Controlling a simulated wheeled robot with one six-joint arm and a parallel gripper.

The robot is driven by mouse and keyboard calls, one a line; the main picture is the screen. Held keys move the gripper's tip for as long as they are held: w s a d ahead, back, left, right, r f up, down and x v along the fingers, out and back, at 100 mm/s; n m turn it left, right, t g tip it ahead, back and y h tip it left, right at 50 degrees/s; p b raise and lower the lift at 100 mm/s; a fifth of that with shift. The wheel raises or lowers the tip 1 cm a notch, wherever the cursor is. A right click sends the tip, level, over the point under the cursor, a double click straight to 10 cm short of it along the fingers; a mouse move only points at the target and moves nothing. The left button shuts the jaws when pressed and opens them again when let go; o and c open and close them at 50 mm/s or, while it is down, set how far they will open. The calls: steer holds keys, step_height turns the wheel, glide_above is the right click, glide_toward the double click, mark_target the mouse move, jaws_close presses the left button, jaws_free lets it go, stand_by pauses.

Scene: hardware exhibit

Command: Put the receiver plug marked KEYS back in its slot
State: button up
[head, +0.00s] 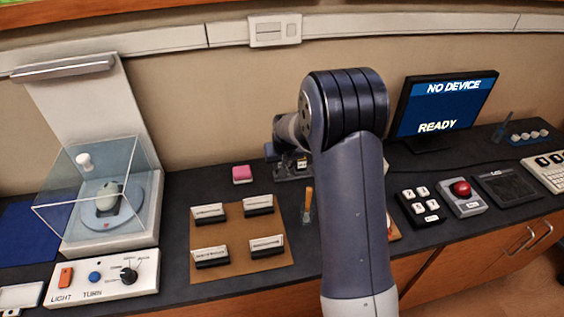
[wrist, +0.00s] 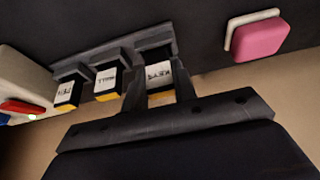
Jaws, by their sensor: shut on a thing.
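My gripper (wrist: 158,92) is shut on a plug (wrist: 158,74) with a white label and a yellow end. The label is upside down and looks like KEYS. The plug is at the right-hand place of a dark slotted holder (wrist: 122,52); I cannot tell whether it is fully seated. Two similar plugs, a middle one (wrist: 106,78) and a left one (wrist: 66,93), sit in the holder beside it. In the head view, the holder (head: 290,174) is at the back of the counter, and my arm largely hides it and the gripper.
A pink block (head: 242,174) lies left of the holder. A brown board (head: 240,233) with several card stands is in front. A monitor (head: 445,103) reads NO DEVICE and READY. A button pad (head: 420,206) and a red button (head: 461,190) stand at right, a clear case (head: 100,185) at left.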

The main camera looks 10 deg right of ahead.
steer(key=shift+f+b, duration=0.45)
steer(key=shift+f, duration=0.15)
stand_by(0.3)
steer(key=o, duration=1.6)
steer(key=shift+r, duration=0.1)
steer(key=shift+r+p, duration=2.1)
steer(key=shift+r, duration=1.35)
steer(key=shift+f, duration=0.15)
steer(key=shift+f+b, duration=1.85)
steer(key=shift+f, duration=1.15)
